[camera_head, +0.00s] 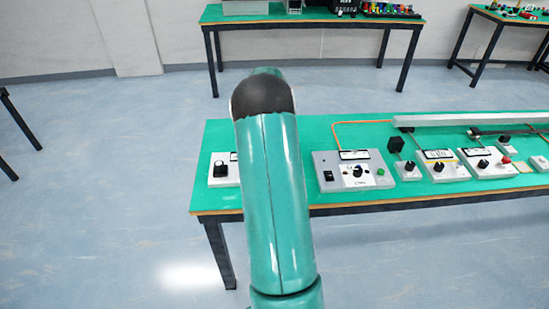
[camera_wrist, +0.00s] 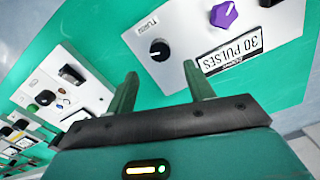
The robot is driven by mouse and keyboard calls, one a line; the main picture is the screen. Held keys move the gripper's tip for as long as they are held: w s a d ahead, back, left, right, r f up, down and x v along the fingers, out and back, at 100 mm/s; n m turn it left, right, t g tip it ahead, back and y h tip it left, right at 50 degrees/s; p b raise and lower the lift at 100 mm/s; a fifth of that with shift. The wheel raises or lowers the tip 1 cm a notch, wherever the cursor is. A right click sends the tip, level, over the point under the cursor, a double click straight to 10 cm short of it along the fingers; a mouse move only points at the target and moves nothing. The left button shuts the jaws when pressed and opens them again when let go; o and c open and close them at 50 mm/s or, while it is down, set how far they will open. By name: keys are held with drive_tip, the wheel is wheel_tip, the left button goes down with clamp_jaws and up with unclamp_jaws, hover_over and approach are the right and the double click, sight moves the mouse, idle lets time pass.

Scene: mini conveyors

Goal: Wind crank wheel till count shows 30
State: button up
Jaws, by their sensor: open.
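In the wrist view a light grey panel (camera_wrist: 195,45) lies on the green bench top. It bears a round black knob (camera_wrist: 159,50), a purple knob (camera_wrist: 225,14) and a white plate (camera_wrist: 230,50) reading "30 PULSES" upside down. I cannot tell which part is the crank wheel, nor whether the plate is a live count. My gripper (camera_wrist: 160,68) is open, its two green fingers apart and empty, pointing toward the panel's near edge by the black knob. In the head view my arm hides the gripper. A box with a black knob (camera_head: 220,168) shows at the bench's left end, partly hidden.
The green bench (camera_head: 215,193) carries several control boxes to the right, among them a grey one with a green button (camera_head: 325,160). A grey rail (camera_head: 470,118) runs along its back. Other tables stand behind.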

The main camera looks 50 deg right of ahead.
wheel_tip(320, 180, up, 6)
drive_tip(key=shift+f, duration=0.15)
idle(0.6)
drive_tip(key=a+r+n+t, duration=0.1)
drive_tip(key=a+r+n, duration=0.1)
drive_tip(key=a+r, duration=0.5)
drive_tip(key=w+a+r+n+t, duration=0.15)
drive_tip(key=a+r, duration=0.25)
drive_tip(key=a, duration=0.7)
drive_tip(key=a+r+n, duration=0.3)
drive_tip(key=a+r, duration=0.2)
drive_tip(key=a, duration=0.5)
drive_tip(key=s+a+n+t, duration=0.1)
drive_tip(key=s+a+n, duration=0.2)
drive_tip(key=s+a, duration=0.5)
drive_tip(key=s+a+n+t, duration=0.2)
drive_tip(key=s+a+n, duration=0.2)
drive_tip(key=s+a, duration=0.3)
drive_tip(key=a, duration=0.5)
drive_tip(key=shift+s+a+r, duration=0.35)
drive_tip(key=shift+a+r, duration=0.05)
drive_tip(key=shift+d, duration=0.1)
